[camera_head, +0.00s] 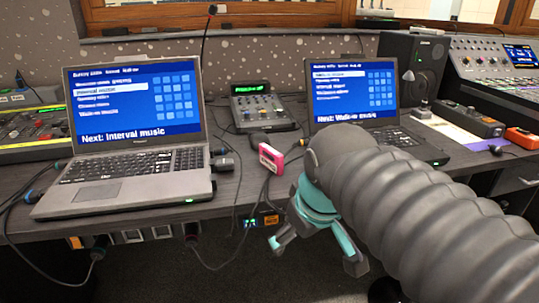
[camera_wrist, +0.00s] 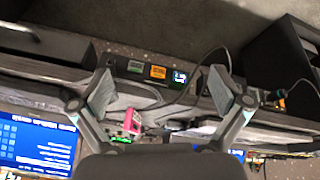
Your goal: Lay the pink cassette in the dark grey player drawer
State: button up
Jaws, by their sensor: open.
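The pink cassette (camera_head: 271,157) stands on edge on the desk between the two laptops, near the front edge. In the wrist view the cassette (camera_wrist: 132,122) shows as a small pink patch between my fingers, nearer the left one. My gripper (camera_head: 318,252) is open and empty, in front of the desk edge, lower and to the right of the cassette. Its fingers also spread wide in the wrist view (camera_wrist: 163,92). A dark unit with a lit display and orange label (camera_head: 262,222) sits under the desk edge; it also shows in the wrist view (camera_wrist: 155,72). I cannot tell whether its drawer is out.
Two open laptops (camera_head: 125,165) (camera_head: 385,143) flank the cassette. A small mixer (camera_head: 262,112) stands behind it. Black cables (camera_head: 240,180) run over the desk edge beside the cassette and hang below. A speaker (camera_head: 412,62) and a mixing console are at the right.

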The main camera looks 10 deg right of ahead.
jog(key=w+r+n+g, duration=0.2)
jog(key=w+r+n, duration=0.7)
jog(key=w+r, duration=0.35)
jog(key=n+g+h, duration=0.2)
jog(key=n, duration=0.8)
send_near(271, 149)
jog(key=f, duration=0.5)
jog(key=shift+s+d, duration=0.2)
jog(key=shift+w+d+f+b, duration=0.15)
jog(key=shift+d+f+b, duration=0.05)
jog(key=shift+f, duration=0.65)
jog(key=shift+w+d+f+b, duration=0.1)
jog(key=shift+d+f+b, duration=0.15)
jog(key=shift+f, duration=0.6)
jog(key=shift+w+d+f+b, duration=0.15)
jog(key=shift+d+f+b, duration=0.05)
jog(key=shift+f, duration=0.65)
jog(key=c, duration=1)
jog(key=shift+r, duration=0.15)
